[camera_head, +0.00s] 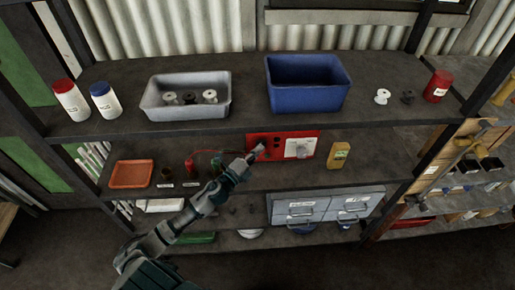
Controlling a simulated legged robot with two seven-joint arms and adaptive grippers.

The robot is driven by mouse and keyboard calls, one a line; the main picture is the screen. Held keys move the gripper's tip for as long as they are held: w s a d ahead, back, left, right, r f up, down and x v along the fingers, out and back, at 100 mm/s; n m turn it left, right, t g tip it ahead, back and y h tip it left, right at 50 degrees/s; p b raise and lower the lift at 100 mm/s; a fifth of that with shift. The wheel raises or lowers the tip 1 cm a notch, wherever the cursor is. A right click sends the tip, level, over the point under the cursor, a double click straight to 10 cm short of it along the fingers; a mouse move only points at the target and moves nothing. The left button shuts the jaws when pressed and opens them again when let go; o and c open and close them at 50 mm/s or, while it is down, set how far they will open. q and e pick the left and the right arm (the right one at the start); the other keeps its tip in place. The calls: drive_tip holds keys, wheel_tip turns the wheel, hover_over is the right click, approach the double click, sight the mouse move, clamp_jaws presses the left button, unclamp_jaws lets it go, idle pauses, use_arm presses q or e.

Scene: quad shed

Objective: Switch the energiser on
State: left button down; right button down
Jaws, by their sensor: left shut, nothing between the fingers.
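The energiser (310,136) is a red box on the middle shelf, with a pale panel (299,148) on its right part and dark round spots on its left part. My left gripper (257,152) is at the left part of its front, with the fingers shut and empty. I cannot tell whether the fingertips touch the box. The gripper hides part of the lower left front. A switch cannot be made out clearly. My right gripper is not in view.
A yellow container (339,155) stands right of the energiser. Red and dark leads (205,153) lie to its left, beyond them an orange tray (131,174). The upper shelf holds a grey bin (160,113) and a blue bin (307,99). Grey drawers (300,208) sit below.

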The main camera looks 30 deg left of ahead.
use_arm(q)
drive_tip(key=shift+w+a, duration=0.2)
drive_tip(key=shift+w, duration=0.1)
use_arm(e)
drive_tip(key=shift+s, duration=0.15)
use_arm(q)
drive_tip(key=shift+r, duration=0.1)
drive_tip(key=shift+w+a+r+p, duration=0.2)
drive_tip(key=shift+r+p, duration=0.3)
drive_tip(key=shift+p, duration=0.75)
drive_tip(key=shift+f+n, duration=0.2)
drive_tip(key=shift+n, duration=0.1)
drive_tip(key=shift+f, duration=0.2)
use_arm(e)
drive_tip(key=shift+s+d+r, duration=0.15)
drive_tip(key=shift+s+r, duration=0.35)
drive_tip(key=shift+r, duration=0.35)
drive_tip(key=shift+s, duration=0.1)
